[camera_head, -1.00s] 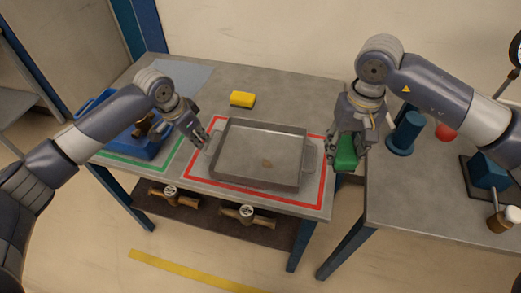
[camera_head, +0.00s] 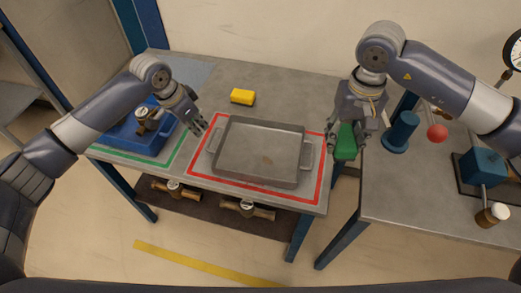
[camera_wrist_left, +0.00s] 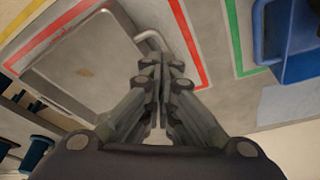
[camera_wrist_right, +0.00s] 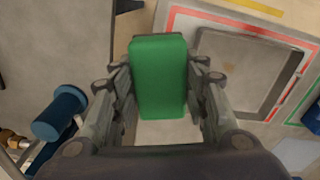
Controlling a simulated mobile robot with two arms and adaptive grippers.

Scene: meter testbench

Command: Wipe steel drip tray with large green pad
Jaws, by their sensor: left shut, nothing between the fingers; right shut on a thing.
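The steel drip tray (camera_head: 258,152) lies inside the red outline on the table, with a small brownish stain (camera_head: 267,160) on its floor. It also shows in the left wrist view (camera_wrist_left: 100,55) and the right wrist view (camera_wrist_right: 240,65). My right gripper (camera_head: 347,148) is shut on the large green pad (camera_head: 346,142), held just right of the tray; the pad fills the space between the fingers in the right wrist view (camera_wrist_right: 158,78). My left gripper (camera_head: 199,128) is shut and empty, just left of the tray, near its left handle (camera_wrist_left: 148,40).
A yellow sponge-like block (camera_head: 242,97) lies behind the tray. A blue bin (camera_head: 140,132) with a brass fitting stands in the green outline at left. A gap separates the tables.

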